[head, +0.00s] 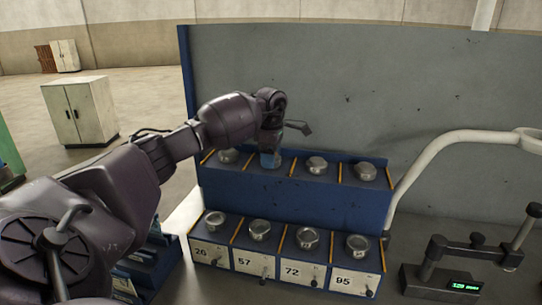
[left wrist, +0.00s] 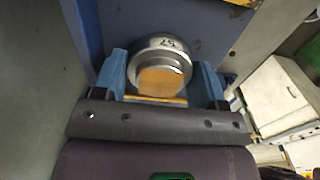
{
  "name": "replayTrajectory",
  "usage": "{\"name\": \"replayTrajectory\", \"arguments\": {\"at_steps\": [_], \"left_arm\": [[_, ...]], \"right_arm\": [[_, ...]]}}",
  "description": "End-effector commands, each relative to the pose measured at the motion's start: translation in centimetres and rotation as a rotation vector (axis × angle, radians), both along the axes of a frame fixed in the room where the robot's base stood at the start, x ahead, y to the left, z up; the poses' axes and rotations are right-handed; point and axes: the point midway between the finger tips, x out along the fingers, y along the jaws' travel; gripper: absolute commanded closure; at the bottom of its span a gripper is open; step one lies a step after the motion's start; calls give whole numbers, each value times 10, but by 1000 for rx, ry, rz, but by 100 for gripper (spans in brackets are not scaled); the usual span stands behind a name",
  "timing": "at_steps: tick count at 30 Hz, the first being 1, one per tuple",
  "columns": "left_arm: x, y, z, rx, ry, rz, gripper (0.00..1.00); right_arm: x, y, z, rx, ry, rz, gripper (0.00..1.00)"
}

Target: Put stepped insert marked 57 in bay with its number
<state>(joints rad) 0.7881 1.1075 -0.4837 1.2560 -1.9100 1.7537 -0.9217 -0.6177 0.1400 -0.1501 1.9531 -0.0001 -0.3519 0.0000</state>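The stepped insert marked 57 (left wrist: 160,50) is a round, shiny metal piece in the left wrist view, its number on the upper rim. The blue fingers of my left gripper (left wrist: 162,78) stand close against both its sides and look shut on it. In the head view my left gripper (head: 270,158) points down at the second place of the upper shelf and hides the insert. The bay labelled 57 (head: 249,262) is second from left in the lower row, and a round metal piece (head: 260,230) sits above its label. My right gripper is not in view.
The blue rack (head: 300,198) has yellow dividers. Other round metal pieces sit on its upper shelf (head: 316,166) and lower row (head: 307,238). Lower labels read 26, 57, 72 and 95. A pale curved tube (head: 430,155) and a dark device with a green display (head: 445,280) stand right.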

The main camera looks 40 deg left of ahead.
Motion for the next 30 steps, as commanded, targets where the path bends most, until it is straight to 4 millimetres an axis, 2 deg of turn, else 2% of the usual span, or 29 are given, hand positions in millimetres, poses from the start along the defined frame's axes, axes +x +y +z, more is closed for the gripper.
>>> {"name": "replayTrajectory", "arguments": {"at_steps": [1, 2, 10, 14, 17, 30], "left_arm": [[0, 0, 0, 0, 0, 0, 29], [0, 0, 0, 0, 0, 0, 24], [0, 0, 0, 0, 0, 0, 24], [0, 0, 7, 1, -2, 0, 24], [0, 0, 19, 1, -2, 0, 24], [0, 0, 99, 1, -3, 1, 24]], "right_arm": [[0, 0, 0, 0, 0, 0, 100], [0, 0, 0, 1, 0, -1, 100], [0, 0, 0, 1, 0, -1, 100], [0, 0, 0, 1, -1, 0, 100], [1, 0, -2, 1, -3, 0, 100], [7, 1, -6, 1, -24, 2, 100]]}}
